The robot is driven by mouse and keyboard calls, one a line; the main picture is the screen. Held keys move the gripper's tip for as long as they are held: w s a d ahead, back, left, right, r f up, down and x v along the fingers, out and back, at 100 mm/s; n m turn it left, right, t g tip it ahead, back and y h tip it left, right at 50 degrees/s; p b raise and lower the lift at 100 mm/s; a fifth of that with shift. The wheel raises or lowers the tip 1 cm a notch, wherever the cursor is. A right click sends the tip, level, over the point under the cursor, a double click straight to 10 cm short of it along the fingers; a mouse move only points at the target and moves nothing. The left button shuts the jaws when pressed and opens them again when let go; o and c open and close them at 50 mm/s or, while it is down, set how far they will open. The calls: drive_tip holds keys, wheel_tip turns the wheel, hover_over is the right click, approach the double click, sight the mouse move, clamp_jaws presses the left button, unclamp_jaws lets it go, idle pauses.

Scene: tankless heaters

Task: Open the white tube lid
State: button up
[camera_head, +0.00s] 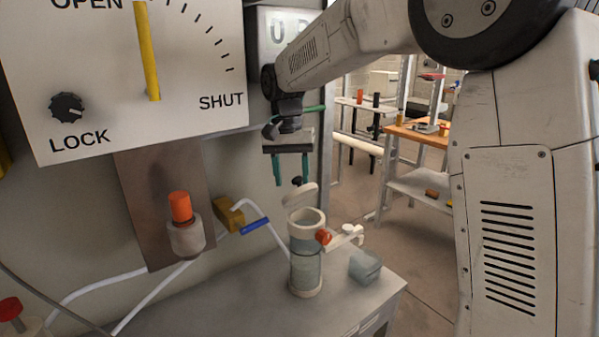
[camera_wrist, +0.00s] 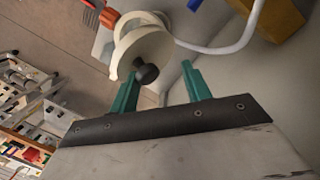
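The clear tube (camera_head: 306,268) with a white rim stands upright on the grey surface. Its white lid (camera_head: 300,197) is raised and tilted above the rim, with a gap showing between them. A small dark knob (camera_head: 297,181) sits on top of the lid. My gripper (camera_head: 291,183) is open, its teal fingers pointing down just above the lid, apart on either side of the knob. In the wrist view the lid (camera_wrist: 140,46) and knob (camera_wrist: 147,74) show just beyond the open fingers of my gripper (camera_wrist: 160,68). I cannot tell whether a finger touches the lid.
A red knob (camera_head: 323,237) and white fitting (camera_head: 346,235) are on the tube's right. A glassy block (camera_head: 365,265) stands nearby. A blue-handled valve (camera_head: 241,222) and white hoses are to the left. The OPEN/SHUT panel (camera_head: 120,75) is close on the left.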

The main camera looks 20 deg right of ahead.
sight(297, 177)
drive_tip(key=shift+s+d+f, duration=0.1)
drive_tip(key=shift+s+d, duration=0.05)
drive_tip(key=shift+d, duration=0.3)
drive_tip(key=shift+r, duration=0.4)
wheel_tip(297, 177, up, 3)
drive_tip(key=shift+s+r, duration=0.1)
drive_tip(key=shift+s, duration=0.05)
drive_tip(key=s+r, duration=0.1)
drive_tip(key=s, duration=1.4)
drive_tip(key=shift+s+d, duration=0.25)
drive_tip(key=shift+s, duration=0.05)
drive_tip(key=shift+c, duration=0.4)
